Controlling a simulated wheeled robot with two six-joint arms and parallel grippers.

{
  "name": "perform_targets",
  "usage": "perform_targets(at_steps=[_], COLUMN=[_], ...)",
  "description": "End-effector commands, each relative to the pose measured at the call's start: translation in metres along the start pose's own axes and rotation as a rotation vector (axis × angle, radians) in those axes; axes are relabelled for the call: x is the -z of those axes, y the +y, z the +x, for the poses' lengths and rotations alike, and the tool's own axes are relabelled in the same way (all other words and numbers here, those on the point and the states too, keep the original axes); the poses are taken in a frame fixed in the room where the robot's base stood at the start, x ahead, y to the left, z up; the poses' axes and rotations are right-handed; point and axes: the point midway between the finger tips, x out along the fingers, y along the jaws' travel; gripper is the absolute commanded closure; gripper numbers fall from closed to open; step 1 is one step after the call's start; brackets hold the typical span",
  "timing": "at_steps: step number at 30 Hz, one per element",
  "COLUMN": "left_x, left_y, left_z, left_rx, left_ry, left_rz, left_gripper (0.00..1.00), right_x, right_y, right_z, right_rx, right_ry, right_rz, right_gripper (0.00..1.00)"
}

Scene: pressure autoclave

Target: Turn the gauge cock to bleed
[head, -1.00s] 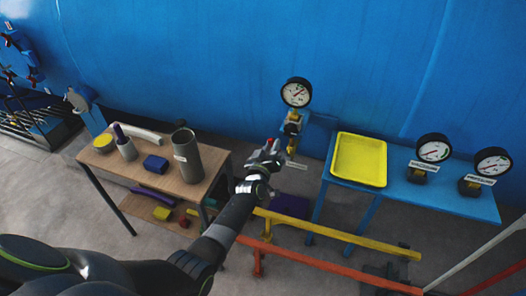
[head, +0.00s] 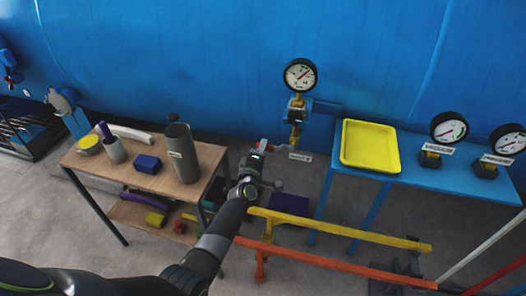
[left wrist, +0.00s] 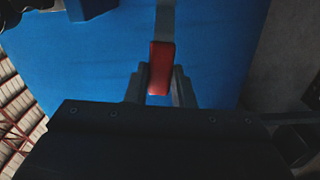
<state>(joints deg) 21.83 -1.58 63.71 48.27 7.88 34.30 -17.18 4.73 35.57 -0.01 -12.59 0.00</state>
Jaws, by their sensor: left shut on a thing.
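A round white-faced gauge (head: 300,74) stands in front of the blue vessel, with brass fittings (head: 296,112) on the pipe below it. A small white label (head: 300,157) hangs at the lower end; its print is too small to read. My left gripper (head: 263,150) is just left of the lower fitting, shut on a red handle (head: 262,144). In the left wrist view the red handle (left wrist: 160,68) lies between the two fingers, with a grey stem running up from it. My gripper partly hides the handle in the head view. My right gripper is not in view.
A blue table (head: 440,187) at right bears a yellow tray (head: 370,147) and two gauges. A wooden table (head: 130,180) at left bears a grey cylinder (head: 182,152) and other items. Yellow (head: 340,230) and orange (head: 330,272) rails run low in front.

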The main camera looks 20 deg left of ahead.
Motion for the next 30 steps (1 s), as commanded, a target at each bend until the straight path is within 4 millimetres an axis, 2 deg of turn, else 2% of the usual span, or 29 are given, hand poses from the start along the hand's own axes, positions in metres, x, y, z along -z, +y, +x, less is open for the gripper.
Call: perform_targets(at_steps=[1, 8, 25, 26, 30], left_x=[0.0003, -0.0003, -0.0012, -0.0013, -0.0013], left_y=[-0.0063, -0.0122, -0.0146, -0.0147, -0.0144], left_z=[-0.0004, -0.0004, -0.0008, -0.0008, -0.0007], left_rx=[0.000, 0.001, 0.004, 0.004, 0.004], left_ry=[0.001, 0.000, -0.001, -0.001, -0.001], left_rz=[-0.024, -0.109, -0.146, -0.147, -0.144], left_gripper=[1.00, 1.00, 1.00, 0.77, 0.59], right_x=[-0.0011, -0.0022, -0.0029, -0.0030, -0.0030], right_y=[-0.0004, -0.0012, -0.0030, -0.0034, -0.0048], right_z=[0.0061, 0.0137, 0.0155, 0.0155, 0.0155], right_rx=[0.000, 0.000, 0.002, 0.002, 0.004], right_ry=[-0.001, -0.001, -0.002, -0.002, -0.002], right_rz=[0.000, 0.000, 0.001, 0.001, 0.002], right_gripper=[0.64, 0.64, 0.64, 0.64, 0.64])
